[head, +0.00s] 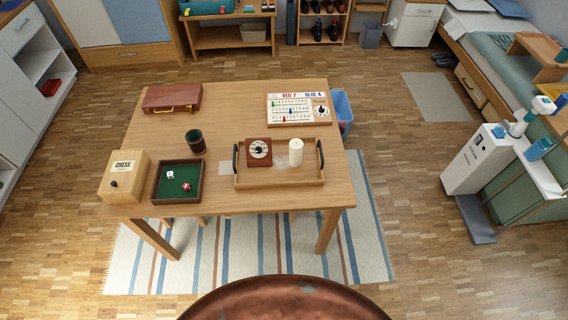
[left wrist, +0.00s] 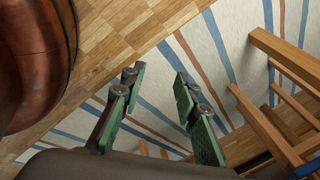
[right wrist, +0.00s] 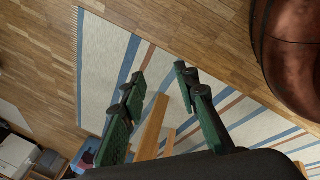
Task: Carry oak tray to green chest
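The oak tray (head: 276,183) sits near the front right of the wooden table in the head view. It has dark handles at its left and right ends. On it are a brown square box with a round dial (head: 259,151), a white candle (head: 296,152) and a small clear item between them. My left gripper (left wrist: 155,82) is open and empty over the striped rug in the left wrist view. My right gripper (right wrist: 160,78) is open and empty in the right wrist view, with a table leg beyond its fingers. Neither gripper shows in the head view.
The table (head: 230,104) also holds a brown case (head: 172,98), a dark cup (head: 195,142), a green-lined dice tray (head: 178,181), a chess box (head: 124,176) and a scoreboard (head: 298,109). A blue bin (head: 342,112) stands behind its right side. The floor on the right is partly clear.

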